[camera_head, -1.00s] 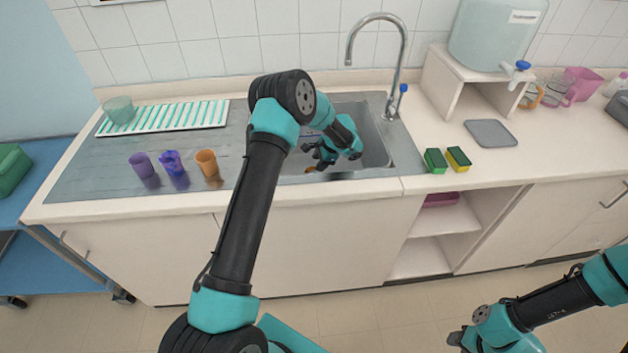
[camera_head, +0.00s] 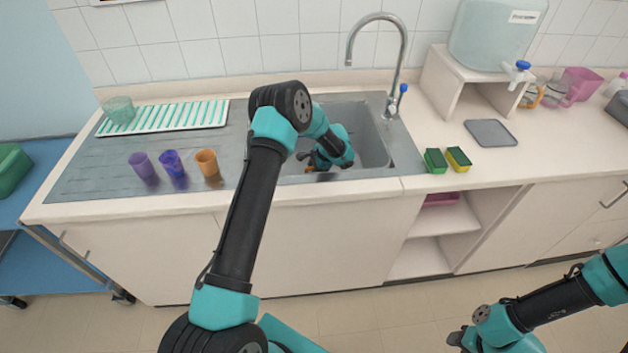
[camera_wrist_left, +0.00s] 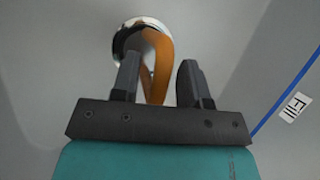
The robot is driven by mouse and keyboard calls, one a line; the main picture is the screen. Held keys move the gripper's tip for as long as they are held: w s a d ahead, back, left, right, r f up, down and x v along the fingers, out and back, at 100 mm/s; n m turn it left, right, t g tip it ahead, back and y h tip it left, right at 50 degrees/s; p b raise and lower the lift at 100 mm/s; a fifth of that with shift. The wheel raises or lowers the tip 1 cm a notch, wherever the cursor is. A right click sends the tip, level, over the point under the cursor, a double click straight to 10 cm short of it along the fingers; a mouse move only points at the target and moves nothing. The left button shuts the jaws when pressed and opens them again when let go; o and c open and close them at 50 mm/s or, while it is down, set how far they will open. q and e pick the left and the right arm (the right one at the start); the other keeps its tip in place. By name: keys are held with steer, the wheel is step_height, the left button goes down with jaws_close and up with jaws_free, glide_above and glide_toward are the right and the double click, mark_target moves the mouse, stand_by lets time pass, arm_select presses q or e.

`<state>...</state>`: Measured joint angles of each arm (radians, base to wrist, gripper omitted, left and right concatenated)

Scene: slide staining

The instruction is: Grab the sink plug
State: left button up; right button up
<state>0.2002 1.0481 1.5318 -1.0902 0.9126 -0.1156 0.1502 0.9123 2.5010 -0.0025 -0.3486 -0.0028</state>
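The sink plug (camera_wrist_left: 160,42) shows as an orange loop or strap at the chrome drain (camera_wrist_left: 126,38) in the left wrist view. Part of the orange runs down between the fingers of my left gripper (camera_wrist_left: 160,60). It lies close to the left finger, with a gap to the right finger. I cannot tell whether it touches the left finger. In the head view my left gripper (camera_head: 308,161) is down inside the sink, with a bit of orange just beside it. My right gripper (camera_head: 462,338) hangs low at the bottom right, away from the counter; its fingers are unclear.
The sink basin (camera_head: 372,150) has walls around my left gripper, and the tap (camera_head: 401,65) stands behind. Three cups, including an orange one (camera_head: 207,162), stand on the drainboard at left. Sponges (camera_head: 435,160) sit right of the sink. A blue line marked "Fill" (camera_wrist_left: 294,108) runs along the basin wall.

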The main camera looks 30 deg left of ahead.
arm_select(q)
jaws_close()
stand_by(0.5)
step_height(320, 180, up, 10)
steer(key=shift+r, duration=0.1)
stand_by(0.5)
